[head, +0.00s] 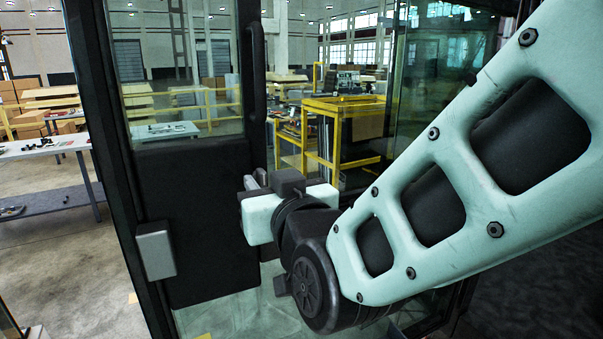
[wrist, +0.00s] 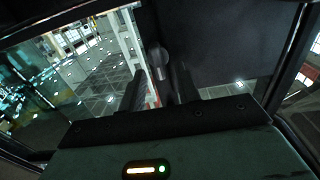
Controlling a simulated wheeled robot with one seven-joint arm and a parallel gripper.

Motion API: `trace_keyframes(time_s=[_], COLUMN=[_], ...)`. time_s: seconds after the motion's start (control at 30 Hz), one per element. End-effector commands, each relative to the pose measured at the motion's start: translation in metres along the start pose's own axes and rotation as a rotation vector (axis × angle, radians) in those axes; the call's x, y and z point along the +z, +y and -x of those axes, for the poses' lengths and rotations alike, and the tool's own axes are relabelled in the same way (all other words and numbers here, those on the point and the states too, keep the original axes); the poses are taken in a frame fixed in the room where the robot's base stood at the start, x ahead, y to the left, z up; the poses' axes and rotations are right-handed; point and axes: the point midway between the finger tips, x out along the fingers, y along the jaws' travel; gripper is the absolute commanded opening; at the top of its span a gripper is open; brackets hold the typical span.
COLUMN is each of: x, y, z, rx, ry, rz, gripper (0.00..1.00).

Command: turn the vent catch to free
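My gripper (head: 256,181) is in front of the dark door panel, near its right edge and below the window. In the wrist view its two dark fingers (wrist: 158,92) stand apart, with a gap between them. A small grey lever-like part (wrist: 158,62), which looks like the vent catch, shows in line with this gap against the dark panel. I cannot tell whether the fingers touch it.
The black door (head: 200,215) has a window above and a grey box (head: 155,250) at its lower left edge. A black vertical grab bar (head: 257,75) runs beside the window. Glass panes stand to the right. A yellow-framed trolley (head: 338,110) is beyond.

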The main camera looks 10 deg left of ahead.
Motion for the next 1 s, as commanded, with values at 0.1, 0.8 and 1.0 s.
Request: trace_keyframes(time_s=[0.1, 0.8, 1.0], x=[-0.0001, 0.0011, 0.0035], y=[-0.0002, 0.0002, 0.0017], z=[-0.0059, -0.007, -0.0071], rx=[-0.001, 0.0, 0.001], ry=[0.0, 0.001, 0.002], rz=[0.001, -0.01, -0.077], gripper=[0.33, 0.0, 0.0])
